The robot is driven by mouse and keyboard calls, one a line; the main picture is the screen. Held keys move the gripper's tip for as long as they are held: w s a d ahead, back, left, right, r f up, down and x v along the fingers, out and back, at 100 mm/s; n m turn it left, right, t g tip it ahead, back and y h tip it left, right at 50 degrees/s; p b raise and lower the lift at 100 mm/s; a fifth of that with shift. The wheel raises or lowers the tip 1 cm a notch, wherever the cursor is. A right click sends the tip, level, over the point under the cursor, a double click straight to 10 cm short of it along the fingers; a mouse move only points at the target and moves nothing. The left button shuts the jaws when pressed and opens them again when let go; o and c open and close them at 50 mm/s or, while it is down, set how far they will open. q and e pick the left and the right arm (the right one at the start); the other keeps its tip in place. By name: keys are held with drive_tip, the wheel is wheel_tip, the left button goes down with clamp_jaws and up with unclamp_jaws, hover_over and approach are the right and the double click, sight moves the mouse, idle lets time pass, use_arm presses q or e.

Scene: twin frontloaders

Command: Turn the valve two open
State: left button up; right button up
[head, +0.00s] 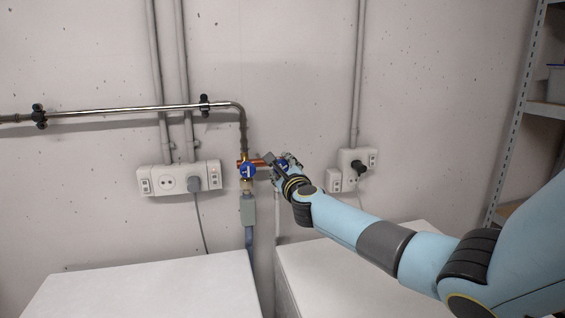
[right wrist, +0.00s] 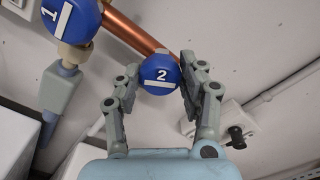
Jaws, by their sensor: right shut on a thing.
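Valve two is a round blue knob with a white "2" and a white bar, and in the right wrist view the valve two knob (right wrist: 158,74) sits between my right gripper's fingers. My right gripper (right wrist: 157,85) is shut on it, one finger on each side. In the head view my right gripper (head: 280,167) reaches in from the right and covers most of that knob. Valve one (head: 247,171) is a blue knob to its left; the valve one knob (right wrist: 70,18) also shows at the top left of the right wrist view. My left gripper is not in view.
A copper pipe (right wrist: 135,28) joins the two valves. Two white machine tops, left (head: 150,290) and right (head: 330,265), stand below. Wall sockets (head: 180,179) are at left, and another socket with a black plug (head: 358,168) is at right. A metal shelf (head: 515,110) stands far right.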

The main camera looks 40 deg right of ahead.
drive_tip(key=n+p, duration=0.3)
drive_tip(key=n, duration=0.3)
drive_tip(key=n+p, duration=0.2)
drive_tip(key=n, duration=0.3)
drive_tip(key=shift+n+p, duration=0.3)
drive_tip(key=shift+n, duration=0.1)
drive_tip(key=shift+f, duration=0.1)
drive_tip(key=o, duration=1.2)
drive_tip(key=v, duration=1.2)
